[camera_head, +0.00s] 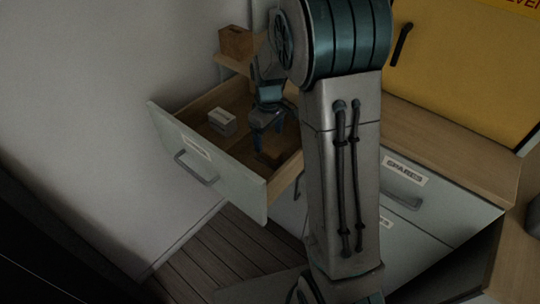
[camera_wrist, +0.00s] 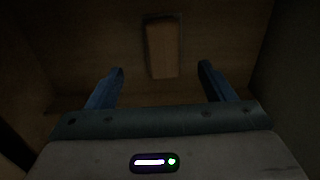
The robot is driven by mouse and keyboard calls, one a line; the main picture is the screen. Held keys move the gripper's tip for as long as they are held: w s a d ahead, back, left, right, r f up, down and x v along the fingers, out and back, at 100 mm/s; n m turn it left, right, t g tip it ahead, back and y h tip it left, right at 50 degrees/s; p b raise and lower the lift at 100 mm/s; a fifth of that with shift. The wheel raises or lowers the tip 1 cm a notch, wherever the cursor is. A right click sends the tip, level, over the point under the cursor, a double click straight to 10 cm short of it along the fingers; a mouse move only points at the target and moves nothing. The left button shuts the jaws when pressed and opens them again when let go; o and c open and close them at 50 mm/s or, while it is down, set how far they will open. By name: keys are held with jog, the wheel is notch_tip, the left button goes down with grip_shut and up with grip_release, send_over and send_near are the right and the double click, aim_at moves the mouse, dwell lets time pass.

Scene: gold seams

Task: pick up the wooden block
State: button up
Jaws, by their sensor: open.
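The wooden block (camera_wrist: 162,50) is a small oblong piece on the wooden floor of the open drawer (camera_head: 190,141). In the wrist view it lies ahead of my gripper (camera_wrist: 161,69), roughly centred between the fingertips and not held. In the head view my gripper (camera_head: 266,127) points down inside the drawer, with its blue fingers apart and empty. A dark brown shape just below the fingers in the head view appears to be the block (camera_head: 267,158), but it is dim there. I cannot tell the exact gap between fingertips and block.
A small white box (camera_head: 222,122) lies in the drawer, left of my gripper. The drawer walls stand close around the gripper. A brown box (camera_head: 236,42) sits on the counter behind. A yellow cabinet (camera_head: 455,65) and a wooden worktop (camera_head: 450,145) are on the right.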

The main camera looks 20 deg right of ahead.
aim_at(269, 149)
jog(key=f, duration=0.6)
jog(key=shift+s+f+b, duration=0.3)
jog(key=shift+s+b, duration=0.05)
jog(key=c, duration=1.1)
